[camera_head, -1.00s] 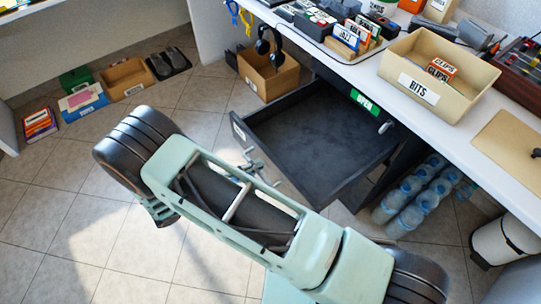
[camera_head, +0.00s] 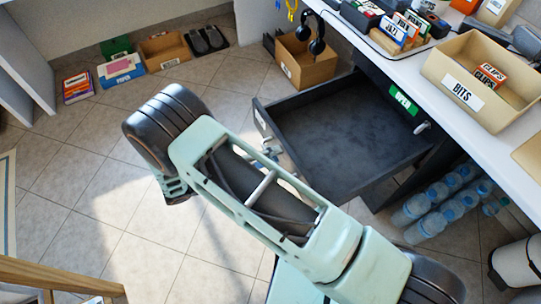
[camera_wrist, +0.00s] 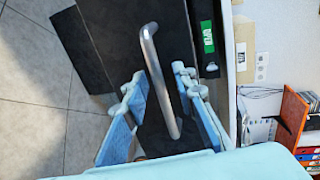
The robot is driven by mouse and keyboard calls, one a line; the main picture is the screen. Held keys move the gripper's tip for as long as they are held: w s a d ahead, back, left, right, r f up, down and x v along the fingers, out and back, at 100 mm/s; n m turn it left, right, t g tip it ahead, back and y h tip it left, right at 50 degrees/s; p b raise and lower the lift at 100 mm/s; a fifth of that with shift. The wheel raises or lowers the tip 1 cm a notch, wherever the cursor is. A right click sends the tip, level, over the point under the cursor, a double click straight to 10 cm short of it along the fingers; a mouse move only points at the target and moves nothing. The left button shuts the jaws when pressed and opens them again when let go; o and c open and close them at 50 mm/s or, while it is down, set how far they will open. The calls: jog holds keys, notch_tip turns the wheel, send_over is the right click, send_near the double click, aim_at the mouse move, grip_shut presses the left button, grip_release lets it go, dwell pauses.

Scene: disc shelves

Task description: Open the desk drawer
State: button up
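The desk drawer (camera_head: 335,125) is dark grey, empty and pulled well out from under the white desk in the head view. Its front faces the lower left, partly hidden by my arm. In the wrist view, a silver bar handle (camera_wrist: 158,80) runs along the dark drawer front. My gripper (camera_wrist: 160,112) has its two blue fingers apart, one on each side of the handle. I see gaps between the bar and both fingers. In the head view my gripper (camera_head: 277,152) is by the drawer front, mostly hidden behind my arm.
A green label (camera_head: 403,101) and a small silver handle (camera_head: 422,127) are at the drawer opening's right. A cardboard box (camera_head: 305,65) with headphones is behind the drawer. The tiled floor to the left is mostly clear.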

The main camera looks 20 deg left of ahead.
jog(key=v, duration=1.2)
dwell(0.4)
